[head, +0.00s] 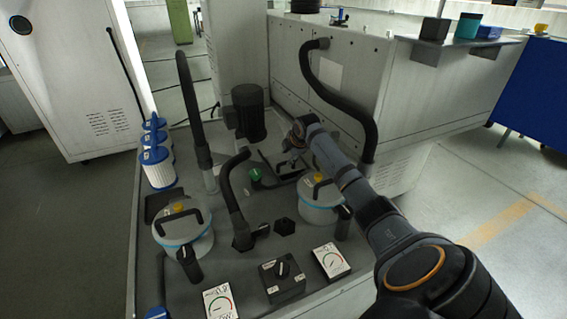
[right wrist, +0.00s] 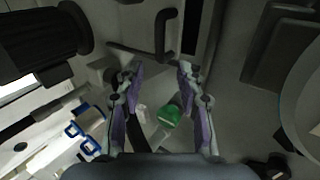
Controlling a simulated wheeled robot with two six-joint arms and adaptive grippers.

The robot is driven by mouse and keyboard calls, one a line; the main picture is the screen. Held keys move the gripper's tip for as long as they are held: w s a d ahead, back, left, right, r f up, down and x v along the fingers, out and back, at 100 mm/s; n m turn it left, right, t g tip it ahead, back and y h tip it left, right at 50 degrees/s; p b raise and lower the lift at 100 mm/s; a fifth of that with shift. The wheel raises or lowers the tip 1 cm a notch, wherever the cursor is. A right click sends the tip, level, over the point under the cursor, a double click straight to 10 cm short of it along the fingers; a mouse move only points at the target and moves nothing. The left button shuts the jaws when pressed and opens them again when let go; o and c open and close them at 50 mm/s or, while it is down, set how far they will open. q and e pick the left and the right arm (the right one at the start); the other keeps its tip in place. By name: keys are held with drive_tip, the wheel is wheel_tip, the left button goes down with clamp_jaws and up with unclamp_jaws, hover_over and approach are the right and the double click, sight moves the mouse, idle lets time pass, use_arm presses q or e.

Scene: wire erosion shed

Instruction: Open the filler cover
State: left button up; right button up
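My right gripper (head: 289,162) reaches in over the middle of the machine deck. In the right wrist view my right gripper (right wrist: 160,72) is open, its two fingers apart with nothing between them. A black bar handle (right wrist: 166,32) lies ahead of the fingertips, on a grey flat panel that looks like the filler cover. The handle is apart from both fingers. The panel appears lying flat; its full outline is hard to make out. In the head view this spot is partly hidden by my right arm. My left gripper is not in view.
A green cap (head: 255,174) sits near my gripper. Black hoses (head: 193,110) rise around it. Two handled grey canisters (head: 182,229), a black motor (head: 248,112), blue-and-white filters (head: 157,165) and gauges (head: 331,261) crowd the deck. Open floor lies to the right.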

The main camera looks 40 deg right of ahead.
sight(284, 163)
drive_tip(key=b+x, duration=0.1)
drive_tip(key=x, duration=0.4)
drive_tip(key=shift+w+f, duration=0.15)
drive_tip(key=shift+f, duration=0.05)
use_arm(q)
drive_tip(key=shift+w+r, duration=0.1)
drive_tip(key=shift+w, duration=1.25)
use_arm(e)
drive_tip(key=shift+w+d+f, duration=0.1)
drive_tip(key=shift+w+f, duration=0.2)
drive_tip(key=shift+f, duration=0.2)
clamp_jaws()
